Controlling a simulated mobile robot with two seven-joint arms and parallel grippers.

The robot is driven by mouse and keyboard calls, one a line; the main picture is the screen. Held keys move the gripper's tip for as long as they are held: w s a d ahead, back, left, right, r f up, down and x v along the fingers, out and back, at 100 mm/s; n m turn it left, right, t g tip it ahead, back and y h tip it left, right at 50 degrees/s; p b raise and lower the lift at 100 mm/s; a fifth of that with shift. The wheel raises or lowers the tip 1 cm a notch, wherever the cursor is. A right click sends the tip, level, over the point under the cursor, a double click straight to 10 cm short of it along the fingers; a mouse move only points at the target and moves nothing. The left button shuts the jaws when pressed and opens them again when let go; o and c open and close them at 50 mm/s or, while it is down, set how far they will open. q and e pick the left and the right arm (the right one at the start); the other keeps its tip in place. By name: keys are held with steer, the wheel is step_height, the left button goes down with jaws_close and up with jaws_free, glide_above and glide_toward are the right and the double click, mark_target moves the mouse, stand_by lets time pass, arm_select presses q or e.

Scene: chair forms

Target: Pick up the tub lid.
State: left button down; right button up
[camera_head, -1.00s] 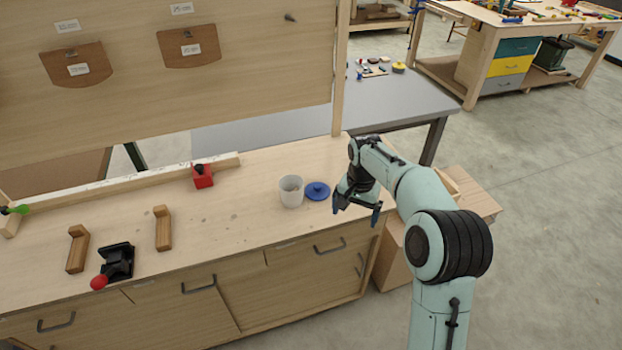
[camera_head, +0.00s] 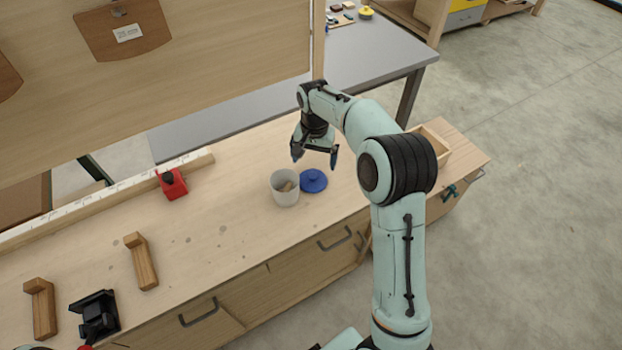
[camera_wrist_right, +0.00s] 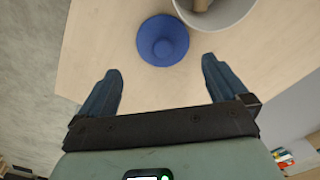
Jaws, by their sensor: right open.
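The tub lid (camera_head: 313,181) is a round blue disc with a knob on top, lying flat on the wooden bench beside a light grey tub (camera_head: 285,188). My right gripper (camera_head: 315,161) is open and empty, above the bench just behind the lid in the head view. In the right wrist view the lid (camera_wrist_right: 163,41) lies beyond the open fingertips (camera_wrist_right: 160,66), roughly centred between them. The tub (camera_wrist_right: 216,12) shows at the top edge, with a brown item inside. My left gripper does not show.
A red block-like tool (camera_head: 172,183) and wooden angle pieces (camera_head: 141,261) stand to the left on the bench (camera_head: 215,232). A black device (camera_head: 96,316) sits at the lower left. A wooden box (camera_head: 432,148) is at the right. An upright panel rises behind.

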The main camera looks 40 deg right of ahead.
mark_target(312, 175)
steer(key=f, duration=0.8)
steer(key=shift+w+a+f, duration=0.1)
steer(key=shift+w+a, duration=0.05)
steer(key=shift+w, duration=0.05)
steer(key=c, duration=0.8)
